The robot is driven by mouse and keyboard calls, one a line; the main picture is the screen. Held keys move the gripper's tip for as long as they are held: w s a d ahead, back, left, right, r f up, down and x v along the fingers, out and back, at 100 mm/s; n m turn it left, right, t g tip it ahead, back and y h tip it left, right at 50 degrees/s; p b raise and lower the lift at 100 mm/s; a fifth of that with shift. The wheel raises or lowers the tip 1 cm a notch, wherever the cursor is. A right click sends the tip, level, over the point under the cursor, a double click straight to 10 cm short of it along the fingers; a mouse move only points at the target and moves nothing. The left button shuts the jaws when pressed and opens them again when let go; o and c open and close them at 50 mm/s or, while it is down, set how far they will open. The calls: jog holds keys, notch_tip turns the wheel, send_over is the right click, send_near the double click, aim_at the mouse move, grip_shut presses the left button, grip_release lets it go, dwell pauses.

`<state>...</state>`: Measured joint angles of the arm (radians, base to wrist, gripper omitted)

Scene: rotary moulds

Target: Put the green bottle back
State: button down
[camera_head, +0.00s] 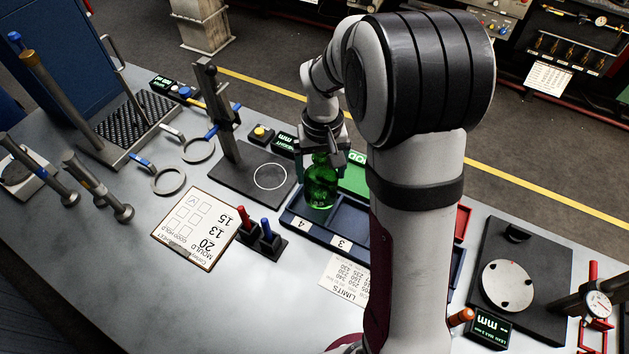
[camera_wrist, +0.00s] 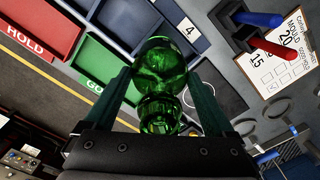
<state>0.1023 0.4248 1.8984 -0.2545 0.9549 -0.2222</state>
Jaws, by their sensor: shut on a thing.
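The green bottle (camera_head: 320,184) is upright in the head view, at the compartment marked 4 of the dark blue tray (camera_head: 302,224). I cannot tell whether its base touches the compartment floor or is just above it. My gripper (camera_head: 321,165) is shut on the bottle's upper part from above. In the wrist view the bottle (camera_wrist: 160,62) fills the space between the two dark green fingers of my gripper (camera_wrist: 163,88). The tray's number 4 label (camera_wrist: 189,29) shows beside the bottle there. My arm hides the tray's right part in the head view.
A green GOOD-side bin (camera_head: 354,176) adjoins the tray; a red HOLD bin (camera_wrist: 42,28) lies beyond it. A black gauge stand (camera_head: 262,184) stands left of the bottle. Red and blue pens (camera_head: 266,230) stand in front. A dial-gauge plate (camera_head: 515,275) is at right.

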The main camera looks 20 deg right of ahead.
aim_at(315, 182)
jog(key=f, duration=0.2)
jog(key=a+f, duration=0.1)
jog(key=f, duration=0.1)
jog(key=shift+w, duration=0.4)
jog(key=shift+f, duration=0.35)
jog(key=shift+f, duration=0.15)
grip_release()
notch_tip(315, 182, up, 12)
jog(key=shift+r, duration=0.2)
jog(key=s+a+r+m+y, duration=0.1)
jog(key=s+a+m, duration=0.1)
jog(key=s, duration=1)
jog(key=s+a+m, duration=0.2)
jog(key=s+a, duration=0.2)
jog(key=s, duration=0.9)
jog(key=shift+s+a+r+y, duration=0.2)
jog(key=shift+r+y, duration=0.2)
